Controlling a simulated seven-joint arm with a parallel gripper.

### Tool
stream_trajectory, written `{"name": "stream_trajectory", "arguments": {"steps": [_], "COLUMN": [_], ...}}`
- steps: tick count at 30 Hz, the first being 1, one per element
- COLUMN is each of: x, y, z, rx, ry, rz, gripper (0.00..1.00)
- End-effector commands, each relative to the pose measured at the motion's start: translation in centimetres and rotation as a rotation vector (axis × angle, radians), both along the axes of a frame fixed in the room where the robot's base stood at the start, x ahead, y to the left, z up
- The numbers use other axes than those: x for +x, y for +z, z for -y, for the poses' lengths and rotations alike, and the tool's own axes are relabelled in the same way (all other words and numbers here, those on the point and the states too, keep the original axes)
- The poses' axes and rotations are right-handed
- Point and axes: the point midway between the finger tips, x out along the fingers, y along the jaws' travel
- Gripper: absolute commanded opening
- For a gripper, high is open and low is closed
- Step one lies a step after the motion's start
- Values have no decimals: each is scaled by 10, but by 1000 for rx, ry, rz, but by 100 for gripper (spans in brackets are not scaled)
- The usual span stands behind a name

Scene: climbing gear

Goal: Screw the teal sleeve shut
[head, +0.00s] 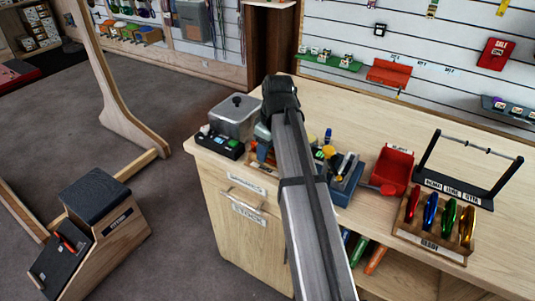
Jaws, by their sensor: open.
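My arm reaches across the counter from the bottom of the head view, and its black wrist bends down at the far end. My gripper (263,147) is open and points down at the counter's left part, close to a small wooden block (262,163). Its fingertips are small and partly hidden by my arm. I cannot make out a teal sleeve; the area under and behind my gripper is largely covered.
A metal box (235,115) and a black tray (219,143) stand left of my gripper. Right of my arm are a blue tool caddy (345,181), a red bin (391,169), a wooden rack (431,243) with several coloured carabiners, and a black bar stand (455,186). The counter's back is clear.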

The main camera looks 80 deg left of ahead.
Motion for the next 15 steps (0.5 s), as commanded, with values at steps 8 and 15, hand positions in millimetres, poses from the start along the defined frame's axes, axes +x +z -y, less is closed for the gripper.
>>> {"name": "stream_trajectory", "arguments": {"steps": [8,15], "x": [-2,-5], "y": [0,0], "z": [2,5], "rx": [0,0], "ry": [0,0], "rz": [0,0], "gripper": [47,47]}}
